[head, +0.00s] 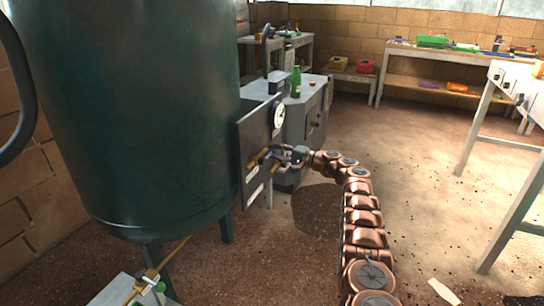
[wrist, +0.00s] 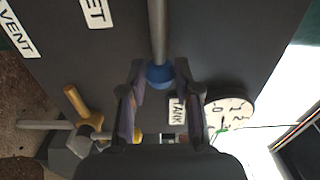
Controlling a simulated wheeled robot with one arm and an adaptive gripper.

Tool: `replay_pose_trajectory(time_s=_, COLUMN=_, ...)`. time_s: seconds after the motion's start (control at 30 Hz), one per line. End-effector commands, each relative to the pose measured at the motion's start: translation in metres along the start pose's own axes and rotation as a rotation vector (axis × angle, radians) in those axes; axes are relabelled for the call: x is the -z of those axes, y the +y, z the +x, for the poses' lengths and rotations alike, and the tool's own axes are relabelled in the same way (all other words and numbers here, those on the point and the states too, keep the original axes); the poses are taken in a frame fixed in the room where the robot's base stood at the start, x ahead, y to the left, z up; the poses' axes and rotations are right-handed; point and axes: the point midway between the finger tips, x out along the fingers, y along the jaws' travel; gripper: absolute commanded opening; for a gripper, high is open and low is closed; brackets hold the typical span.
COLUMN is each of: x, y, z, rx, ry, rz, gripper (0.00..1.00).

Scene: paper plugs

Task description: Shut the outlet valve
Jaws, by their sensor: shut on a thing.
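A dark valve panel (head: 252,135) stands beside the green tank (head: 140,110). In the wrist view, a grey lever with a blue ball end (wrist: 160,76) lies between the fingers of my gripper (wrist: 160,80), which is shut on it. A label ending in "ET" (wrist: 97,12) is beside the lever; its start is cut off, so I cannot tell inlet from outlet. A yellow-handled valve (wrist: 82,105) is at lower left, near the "VENT" label (wrist: 14,33). In the head view my gripper (head: 284,156) is at the panel's face and hides the lever there.
A round gauge (wrist: 230,112) and a "TANK" label (wrist: 176,112) are on the panel close to my right finger. A grey cabinet with a green bottle (head: 296,82) stands behind the panel. The floor to the right is mostly open.

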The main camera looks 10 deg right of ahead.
Motion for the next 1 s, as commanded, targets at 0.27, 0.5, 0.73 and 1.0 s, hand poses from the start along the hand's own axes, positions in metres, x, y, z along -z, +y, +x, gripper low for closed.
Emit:
replay_pose_trajectory(time_s=0.27, x=0.0, y=0.0, z=0.0, rx=0.0, ry=0.0, rz=-0.011, gripper=0.13)
replay_pose_trajectory(time_s=0.5, x=-0.002, y=-0.004, z=0.001, rx=0.001, ry=-0.001, rz=-0.081, gripper=0.13)
replay_pose_trajectory(time_s=0.73, x=-0.002, y=-0.009, z=0.001, rx=0.0, ry=-0.002, rz=-0.149, gripper=0.13)
replay_pose_trajectory(time_s=1.0, x=-0.003, y=-0.017, z=0.0, rx=0.0, ry=-0.001, rz=-0.237, gripper=0.13)
